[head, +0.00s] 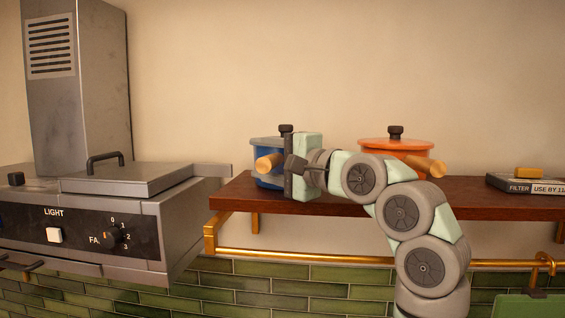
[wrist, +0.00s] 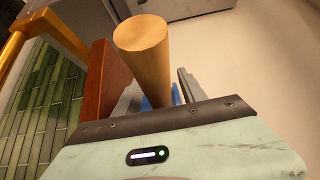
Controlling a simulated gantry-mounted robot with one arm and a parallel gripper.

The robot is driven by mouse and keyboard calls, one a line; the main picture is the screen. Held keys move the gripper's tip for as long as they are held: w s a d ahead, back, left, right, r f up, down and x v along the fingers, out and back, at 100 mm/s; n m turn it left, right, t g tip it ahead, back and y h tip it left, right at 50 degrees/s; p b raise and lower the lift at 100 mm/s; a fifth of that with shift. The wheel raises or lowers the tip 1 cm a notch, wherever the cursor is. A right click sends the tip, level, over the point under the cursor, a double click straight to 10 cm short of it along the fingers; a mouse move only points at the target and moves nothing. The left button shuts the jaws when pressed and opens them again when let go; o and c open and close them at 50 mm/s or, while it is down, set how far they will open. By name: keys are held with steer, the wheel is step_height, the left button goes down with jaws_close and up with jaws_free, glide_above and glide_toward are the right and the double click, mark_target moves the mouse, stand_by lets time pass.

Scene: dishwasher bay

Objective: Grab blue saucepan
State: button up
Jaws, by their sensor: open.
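The blue saucepan (head: 268,182) stands at the left end of the wooden shelf, with a grey-blue lid and a dark knob. Its wooden handle (head: 268,162) sticks out toward the head camera. My gripper (head: 288,166) is close against the pan's right side and hides part of it; its fingers are hardly visible there. In the wrist view, the wooden handle (wrist: 142,45) rises toward the camera between the two grey fingers of my open gripper (wrist: 158,98). A strip of blue pan (wrist: 147,103) shows behind the handle. Contact cannot be told.
An orange pot (head: 395,146) with a wooden handle stands farther right on the shelf (head: 335,207), behind my arm. A brass rail (head: 320,256) runs below. A grey extractor hood (head: 110,225) is at left. A filter box (head: 525,186) lies at right.

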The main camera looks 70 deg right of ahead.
steer(key=shift+c, duration=0.2)
jaws_close()
stand_by(0.3)
steer(key=shift+r, duration=0.1)
stand_by(0.7)
